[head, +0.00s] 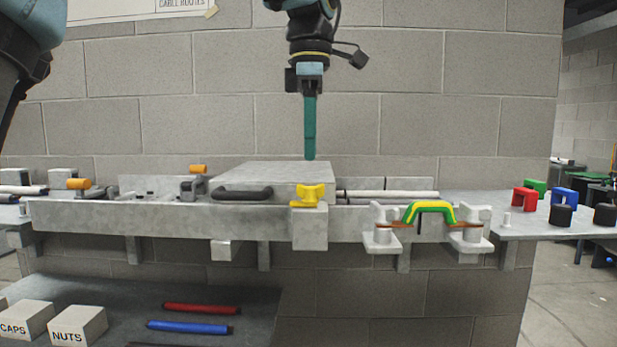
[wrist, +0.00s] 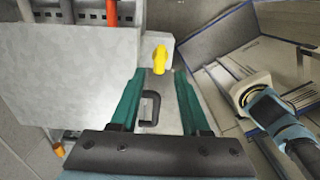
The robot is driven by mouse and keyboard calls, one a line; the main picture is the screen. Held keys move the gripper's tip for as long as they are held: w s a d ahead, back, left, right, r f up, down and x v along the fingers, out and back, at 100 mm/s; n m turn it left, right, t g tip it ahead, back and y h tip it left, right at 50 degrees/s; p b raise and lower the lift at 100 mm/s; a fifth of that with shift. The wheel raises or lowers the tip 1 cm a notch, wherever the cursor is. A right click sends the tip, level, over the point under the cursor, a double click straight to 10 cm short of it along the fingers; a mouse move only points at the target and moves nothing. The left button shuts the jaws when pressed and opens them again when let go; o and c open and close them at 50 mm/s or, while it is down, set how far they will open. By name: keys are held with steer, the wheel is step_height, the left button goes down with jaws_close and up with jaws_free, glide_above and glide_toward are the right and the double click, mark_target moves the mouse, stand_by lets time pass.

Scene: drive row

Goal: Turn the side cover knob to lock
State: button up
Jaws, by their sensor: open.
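A yellow knob (head: 308,195) sits at the front right corner of a grey cover (head: 290,172), above a grey block on the front rail. A black bar handle (head: 243,193) is on the cover's front, left of the knob. My gripper (head: 310,157) points straight down above and behind the knob, apart from it. In the wrist view my gripper (wrist: 158,78) is open and empty. The yellow knob (wrist: 160,60) shows just beyond the gap between the teal fingertips, and the black handle (wrist: 151,108) shows between the fingers.
A green-yellow arched piece (head: 428,210) stands between two grey brackets, right of the knob. Orange knobs (head: 78,184) are on the left. Red and blue pieces (head: 565,196) stand on the right shelf.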

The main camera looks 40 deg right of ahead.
mark_target(311, 183)
step_height(311, 183, down, 6)
steer(key=shift+r, duration=0.1)
steer(key=shift+c, duration=0.2)
jaws_close()
stand_by(0.3)
